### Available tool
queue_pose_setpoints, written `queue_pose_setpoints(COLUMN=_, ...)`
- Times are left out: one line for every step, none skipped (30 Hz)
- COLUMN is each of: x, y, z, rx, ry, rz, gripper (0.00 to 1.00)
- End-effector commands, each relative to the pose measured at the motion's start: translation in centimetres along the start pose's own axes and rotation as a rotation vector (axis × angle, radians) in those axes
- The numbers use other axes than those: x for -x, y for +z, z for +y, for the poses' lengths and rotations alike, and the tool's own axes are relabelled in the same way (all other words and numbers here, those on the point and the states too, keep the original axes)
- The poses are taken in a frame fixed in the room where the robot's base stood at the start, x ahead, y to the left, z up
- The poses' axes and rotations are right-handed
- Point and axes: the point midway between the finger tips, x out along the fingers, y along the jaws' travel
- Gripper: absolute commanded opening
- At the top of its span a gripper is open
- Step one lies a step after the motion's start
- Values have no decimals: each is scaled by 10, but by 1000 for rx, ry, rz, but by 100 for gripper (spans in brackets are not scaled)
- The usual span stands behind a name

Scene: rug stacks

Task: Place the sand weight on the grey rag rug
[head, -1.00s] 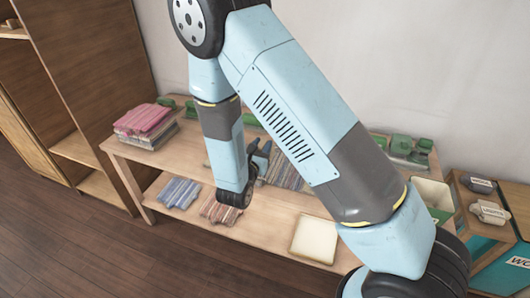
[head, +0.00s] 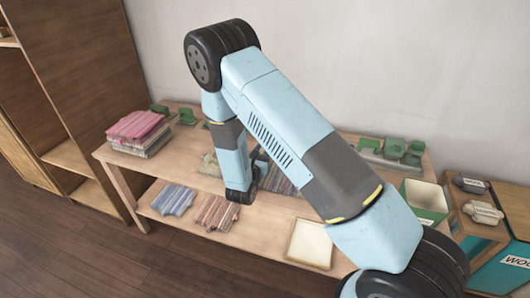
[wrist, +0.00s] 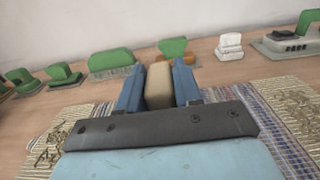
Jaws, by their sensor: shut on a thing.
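In the wrist view my gripper (wrist: 158,80) is shut on a tan, sand-coloured block (wrist: 158,88), the sand weight, held between two blue fingers. Behind and below the fingers lies a grey-blue woven rug (wrist: 258,104) on the tabletop; I cannot tell whether the weight touches it. In the head view a greyish striped rug (head: 277,176) shows on the table, partly covered by my arm. The gripper and the weight are mostly hidden by my arm there.
Gold-cream rugs (wrist: 302,112) lie beside the woven rug. A pink-topped rug stack (head: 136,125) is at the left table end. Lower shelf: blue rug (head: 173,200), reddish rug (head: 216,212), cream tray (head: 291,250).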

Motion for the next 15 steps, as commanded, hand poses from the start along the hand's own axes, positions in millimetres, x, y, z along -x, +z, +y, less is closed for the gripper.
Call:
queue_pose_setpoints(x=-4, y=-4, z=0, rx=1, ry=-2, rz=-2, gripper=0)
queue_pose_setpoints(x=-4, y=-8, z=0, rx=1, ry=-1, rz=-2, gripper=0)
queue_pose_setpoints(x=-3, y=-12, z=0, rx=0, ry=0, rz=-2, gripper=0)
queue_pose_setpoints(x=-3, y=-16, z=0, rx=1, ry=0, rz=-2, gripper=0)
queue_pose_setpoints(x=-3, y=-19, z=0, rx=1, ry=0, rz=-2, gripper=0)
queue_pose_setpoints(x=-3, y=-23, z=0, rx=1, ry=0, rz=-3, gripper=0)
queue_pose_setpoints(x=-3, y=-26, z=0, rx=1, ry=-1, rz=-3, gripper=0)
queue_pose_setpoints(x=-3, y=-28, z=0, rx=1, ry=-1, rz=-2, gripper=0)
queue_pose_setpoints(x=-3, y=-31, z=0, rx=1, ry=0, rz=-2, gripper=0)
queue_pose_setpoints(x=-3, y=-32, z=0, rx=1, ry=0, rz=-2, gripper=0)
queue_pose_setpoints(x=-3, y=-32, z=0, rx=0, ry=0, rz=-3, gripper=0)
queue_pose_setpoints(x=-3, y=-33, z=0, rx=0, ry=0, rz=-3, gripper=0)
queue_pose_setpoints(x=-3, y=-32, z=0, rx=0, ry=0, rz=-3, gripper=0)
queue_pose_setpoints(x=-3, y=-32, z=0, rx=0, ry=0, rz=-3, gripper=0)
queue_pose_setpoints(x=-3, y=-32, z=0, rx=0, ry=0, rz=-3, gripper=0)
